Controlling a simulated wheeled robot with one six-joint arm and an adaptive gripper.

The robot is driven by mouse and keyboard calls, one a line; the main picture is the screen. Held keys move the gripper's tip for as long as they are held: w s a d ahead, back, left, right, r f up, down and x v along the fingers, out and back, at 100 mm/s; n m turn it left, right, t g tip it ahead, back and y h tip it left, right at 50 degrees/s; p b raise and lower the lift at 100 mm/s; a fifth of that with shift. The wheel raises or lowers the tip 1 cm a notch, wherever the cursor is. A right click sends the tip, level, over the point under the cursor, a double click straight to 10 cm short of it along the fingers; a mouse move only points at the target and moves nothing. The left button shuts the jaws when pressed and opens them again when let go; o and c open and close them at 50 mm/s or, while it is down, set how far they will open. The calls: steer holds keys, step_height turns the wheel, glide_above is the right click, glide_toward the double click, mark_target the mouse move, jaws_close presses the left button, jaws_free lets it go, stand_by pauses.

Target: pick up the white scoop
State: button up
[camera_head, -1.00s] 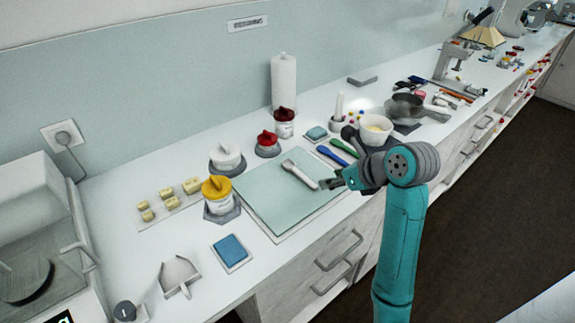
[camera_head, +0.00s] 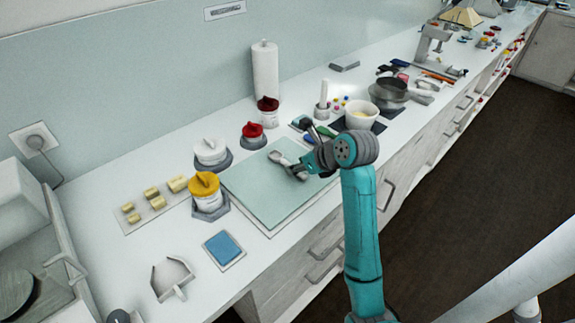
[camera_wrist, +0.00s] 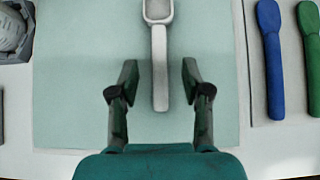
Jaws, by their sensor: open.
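The white scoop (camera_head: 278,157) lies on the pale green mat (camera_head: 262,192) on the counter. In the wrist view the scoop (camera_wrist: 159,50) has its grey-lined bowl at the top edge, partly cut off, and its handle points down toward me. My gripper (camera_wrist: 160,80) is open, with one finger on each side of the handle and a gap on both sides. In the head view my gripper (camera_head: 299,170) is at the scoop's handle end and partly hides it. I cannot tell how high the fingers are above the mat.
A blue-handled tool (camera_wrist: 270,60) and a green-handled one (camera_wrist: 309,50) lie right of the mat. A yellow-lidded jar (camera_head: 206,193) stands at its left edge, a red-lidded pot (camera_head: 252,135) behind, and a white bowl (camera_head: 361,117) to the right. A white dustpan-shaped piece (camera_head: 172,278) lies front left.

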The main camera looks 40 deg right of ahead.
steer(key=shift+x, duration=0.95)
jaws_close()
